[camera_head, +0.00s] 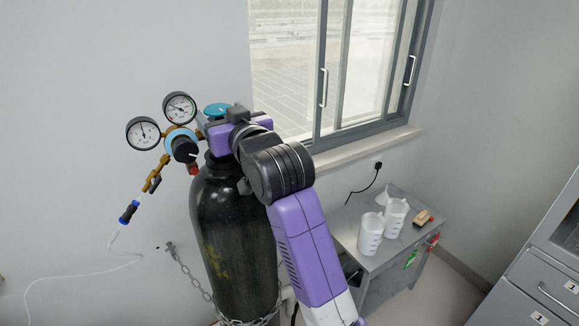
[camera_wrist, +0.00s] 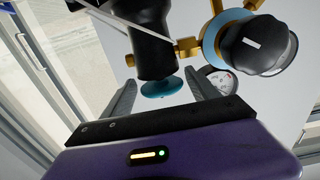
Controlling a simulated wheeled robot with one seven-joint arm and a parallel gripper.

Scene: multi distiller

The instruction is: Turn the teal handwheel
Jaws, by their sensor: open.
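The teal handwheel (camera_head: 216,109) sits on top of the dark gas cylinder (camera_head: 235,220) by the wall. In the wrist view the handwheel (camera_wrist: 158,88) shows as a teal disc at the end of a black neck. My gripper (camera_wrist: 162,80) is open, with one grey finger on each side of the handwheel and a gap visible on both sides. I cannot tell how deep the wheel lies between the fingers. In the head view my purple hand is at the cylinder top and its fingers are mostly hidden.
A regulator with two gauges (camera_head: 180,108) and a black knob (camera_wrist: 262,45) sits close beside the wheel. A hose (camera_head: 85,274) and chain (camera_head: 187,275) are near the cylinder. A grey cabinet (camera_head: 372,262) with white jugs (camera_head: 371,234) stands right. A window is behind.

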